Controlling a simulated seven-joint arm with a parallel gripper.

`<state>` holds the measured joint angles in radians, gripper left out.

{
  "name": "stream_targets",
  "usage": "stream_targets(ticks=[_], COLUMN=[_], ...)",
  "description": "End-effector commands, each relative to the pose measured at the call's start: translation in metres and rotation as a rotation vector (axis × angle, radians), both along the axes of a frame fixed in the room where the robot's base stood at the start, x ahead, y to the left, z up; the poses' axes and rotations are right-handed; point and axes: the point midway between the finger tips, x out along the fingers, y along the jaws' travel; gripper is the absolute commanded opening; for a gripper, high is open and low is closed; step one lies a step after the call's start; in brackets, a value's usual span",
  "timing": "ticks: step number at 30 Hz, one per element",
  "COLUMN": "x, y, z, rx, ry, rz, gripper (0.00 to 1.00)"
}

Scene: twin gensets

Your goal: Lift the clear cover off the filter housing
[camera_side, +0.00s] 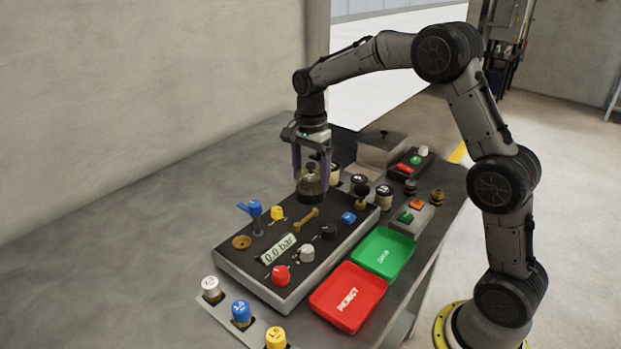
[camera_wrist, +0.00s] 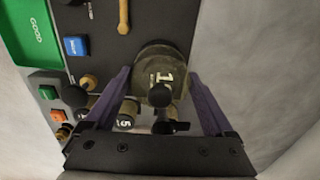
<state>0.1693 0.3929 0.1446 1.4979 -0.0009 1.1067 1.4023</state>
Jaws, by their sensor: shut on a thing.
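The clear cover (camera_side: 310,181) is a smoky, see-through dome with a dark knob on top, at the back of the dark panel. In the wrist view the cover (camera_wrist: 150,58) fills the space between my fingers, and a "1" label shows through it. My gripper (camera_side: 311,168) points straight down over it, with a purple finger on each side. In the wrist view my gripper (camera_wrist: 158,74) is shut on the cover. The filter housing underneath is mostly hidden. I cannot tell whether the cover's rim is clear of the panel.
The panel (camera_side: 235,262) carries knobs, a brown lever (camera_side: 306,218), a blue valve (camera_side: 254,208) and a "0.0 bar" display (camera_side: 278,249). Numbered cylinders (camera_side: 384,196) stand close behind it. A green tray (camera_side: 385,250) and red REJECT tray (camera_side: 348,297) lie in front. The table's left is clear.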

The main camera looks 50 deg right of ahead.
Motion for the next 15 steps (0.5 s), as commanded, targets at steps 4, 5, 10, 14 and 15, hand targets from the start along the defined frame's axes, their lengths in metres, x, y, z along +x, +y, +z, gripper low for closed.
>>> stream_targets(ticks=[4, 5, 10, 14, 15], x=[0.000, 0.000, 0.001, 0.001, 0.001], y=[0.000, 0.000, 0.000, 0.000, 0.000], z=[0.001, 0.001, 0.006, 0.018, 0.023], rx=[0.000, 0.000, -0.001, 0.000, 0.000], ry=[-0.002, -0.002, -0.004, -0.005, -0.005], rz=[0.000, 0.000, 0.000, 0.000, 0.000], gripper=[0.30, 0.30, 0.30, 0.30, 0.30])
